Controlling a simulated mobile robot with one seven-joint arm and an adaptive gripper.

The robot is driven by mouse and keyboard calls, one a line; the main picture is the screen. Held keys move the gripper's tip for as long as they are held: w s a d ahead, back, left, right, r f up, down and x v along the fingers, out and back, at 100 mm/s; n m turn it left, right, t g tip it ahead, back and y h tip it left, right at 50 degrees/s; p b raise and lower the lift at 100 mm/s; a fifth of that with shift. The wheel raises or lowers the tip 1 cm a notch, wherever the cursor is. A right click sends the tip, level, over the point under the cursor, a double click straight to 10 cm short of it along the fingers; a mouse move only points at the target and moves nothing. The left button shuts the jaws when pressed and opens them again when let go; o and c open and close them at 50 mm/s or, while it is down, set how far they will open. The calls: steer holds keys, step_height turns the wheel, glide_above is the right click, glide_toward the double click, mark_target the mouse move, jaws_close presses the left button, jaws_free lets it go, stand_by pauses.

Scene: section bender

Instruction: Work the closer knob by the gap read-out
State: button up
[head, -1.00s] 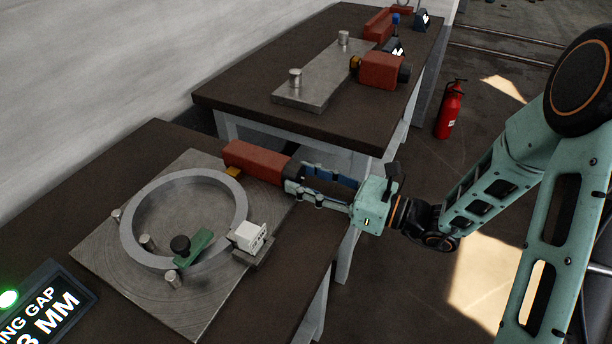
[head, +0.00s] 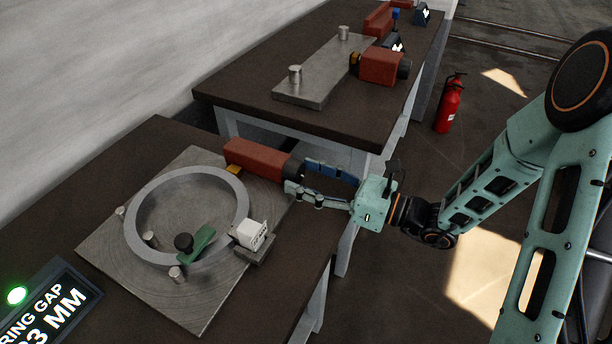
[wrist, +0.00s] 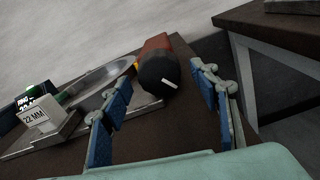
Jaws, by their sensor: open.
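The closer (head: 258,158) is a red block on the right rear of the ring plate (head: 205,305), with a dark knob at its right end. In the wrist view the round black knob (wrist: 158,72) carries a white pointer mark, tilted down to the right. My gripper (head: 297,176) is open, its fingers around the knob end in the head view; in the wrist view the gripper (wrist: 161,76) has a finger to each side of the knob. Contact cannot be told. The gap read-out (head: 48,312) is cut off at left; it ends in "3 MM" beside a lit green lamp.
A grey ring (head: 240,215) lies on the plate among pins, with a green piece (head: 202,243) and a white "22 MM" tag (wrist: 37,119). A second bench (head: 240,95) behind bears a similar red unit (head: 381,68). A fire extinguisher (head: 450,105) stands on the floor.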

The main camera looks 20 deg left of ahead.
steer(key=s+d, duration=0.1)
steer(key=d, duration=1)
steer(key=shift+d, duration=0.4)
